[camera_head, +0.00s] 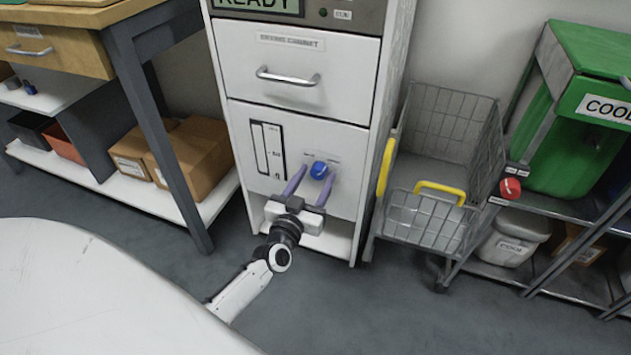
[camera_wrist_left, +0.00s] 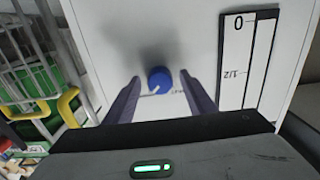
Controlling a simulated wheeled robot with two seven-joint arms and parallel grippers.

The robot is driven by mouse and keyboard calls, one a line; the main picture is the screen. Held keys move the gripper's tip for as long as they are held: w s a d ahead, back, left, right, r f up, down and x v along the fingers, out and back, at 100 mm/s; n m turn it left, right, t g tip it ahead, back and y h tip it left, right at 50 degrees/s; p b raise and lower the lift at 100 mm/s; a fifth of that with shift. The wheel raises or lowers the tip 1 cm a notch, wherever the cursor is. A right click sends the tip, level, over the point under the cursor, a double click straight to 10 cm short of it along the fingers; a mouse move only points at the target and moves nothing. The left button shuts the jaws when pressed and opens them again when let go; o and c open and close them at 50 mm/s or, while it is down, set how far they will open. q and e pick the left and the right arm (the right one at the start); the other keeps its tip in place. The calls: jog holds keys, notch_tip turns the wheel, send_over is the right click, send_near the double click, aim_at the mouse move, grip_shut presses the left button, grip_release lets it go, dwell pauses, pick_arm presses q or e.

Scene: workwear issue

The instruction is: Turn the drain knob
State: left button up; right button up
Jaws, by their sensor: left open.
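The drain knob is a round blue knob (camera_head: 318,170) on the lower white front of the drying cabinet (camera_head: 345,150). The blue knob also shows in the left wrist view (camera_wrist_left: 159,79), with a pale pointer line on its face and small labels beside it. My left gripper (camera_head: 311,178) is open in front of the cabinet. Its two purple-grey fingers point at the panel, one on each side of the knob in the left wrist view (camera_wrist_left: 158,88). The fingers look apart from the knob; the remaining depth is hard to tell. My right gripper is not in view.
A level gauge (camera_head: 268,150) is left of the knob. A drawer with a metal handle (camera_head: 288,77) is above. A wire cart (camera_head: 430,215) with yellow handles stands close at the right. A workbench leg (camera_head: 160,140) and cardboard boxes (camera_head: 190,158) are at the left.

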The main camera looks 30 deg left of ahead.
pick_arm(q)
jog(key=shift+w, duration=0.25)
jog(key=shift+c, duration=0.3)
jog(key=c, duration=1)
